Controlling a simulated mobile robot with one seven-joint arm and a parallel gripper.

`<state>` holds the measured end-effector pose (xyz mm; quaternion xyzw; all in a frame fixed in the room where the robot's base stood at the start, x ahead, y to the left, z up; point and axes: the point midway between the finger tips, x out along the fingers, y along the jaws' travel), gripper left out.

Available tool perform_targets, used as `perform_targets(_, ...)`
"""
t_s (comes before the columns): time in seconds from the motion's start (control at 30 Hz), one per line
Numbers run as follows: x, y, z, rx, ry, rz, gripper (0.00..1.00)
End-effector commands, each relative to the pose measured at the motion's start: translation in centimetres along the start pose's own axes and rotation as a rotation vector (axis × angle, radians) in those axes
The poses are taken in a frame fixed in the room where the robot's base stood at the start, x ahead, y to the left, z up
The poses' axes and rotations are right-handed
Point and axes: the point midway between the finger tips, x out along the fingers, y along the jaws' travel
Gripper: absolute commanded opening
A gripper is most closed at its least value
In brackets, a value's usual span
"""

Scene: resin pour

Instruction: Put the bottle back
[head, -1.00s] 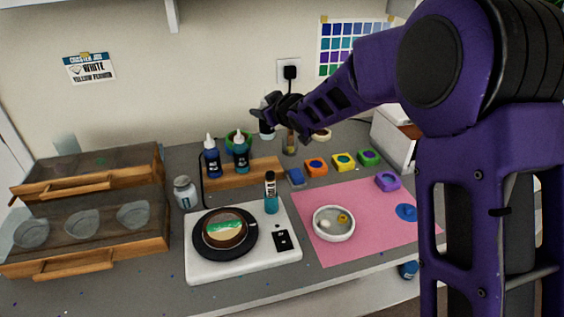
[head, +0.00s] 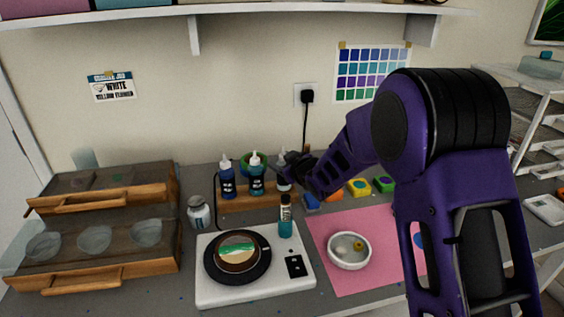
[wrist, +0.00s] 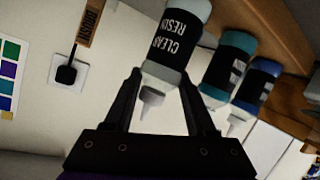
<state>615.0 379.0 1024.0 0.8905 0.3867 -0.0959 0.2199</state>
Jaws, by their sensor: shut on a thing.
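The clear resin bottle (wrist: 176,42), with a black "CLEAR RESIN" label and a pale nozzle, is between the fingers of my gripper (wrist: 160,84) in the wrist view. My gripper is shut on it. In the head view the bottle (head: 283,170) is upright at the right end of the wooden rack (head: 233,204), partly hidden by my gripper (head: 289,163). A blue bottle (head: 227,180) and a teal bottle (head: 256,177) stand in the rack to its left. The held bottle's base is hidden, so I cannot tell whether it touches the rack.
A turquoise dropper bottle (head: 285,222) stands on the white scale (head: 218,292), in front of the rack. Paint pots (head: 359,187) stand to the right, behind the pink mat (head: 335,282). A small white jar (head: 199,212) is at the rack's left.

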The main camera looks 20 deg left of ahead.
Motion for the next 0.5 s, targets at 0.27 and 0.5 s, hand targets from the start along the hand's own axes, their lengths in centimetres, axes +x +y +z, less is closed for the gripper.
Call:
perform_targets(0.27, 0.07, -0.06, 0.20, 0.000, 0.000, 0.000, 0.62)
perform_targets(0.5, 0.07, -0.07, 0.18, 0.000, 0.000, 0.000, 0.87)
